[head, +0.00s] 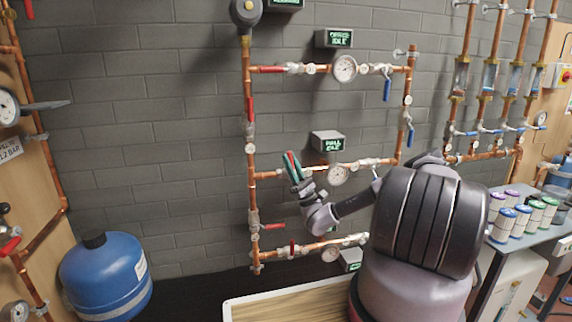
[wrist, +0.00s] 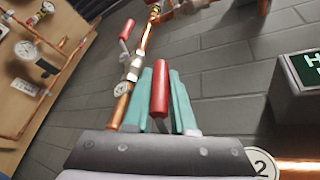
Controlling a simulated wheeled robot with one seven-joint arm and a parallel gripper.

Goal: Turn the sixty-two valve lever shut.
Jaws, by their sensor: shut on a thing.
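My gripper (head: 292,166) is at the left part of the middle horizontal copper pipe, in front of the grey wall. In the wrist view its two green fingers (wrist: 160,100) stand on either side of a red valve lever (wrist: 160,88) and are shut on it. The lever points away from the gripper body. A round white tag (wrist: 262,164) shows a "2" at the lower right; the rest of its number is hidden. The valve body under the lever is hidden by the gripper.
A gauge (head: 338,175) and a display box (head: 328,141) are close right of the gripper. A blue tank (head: 105,275) stands at left. Bare wall lies left of the pipes.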

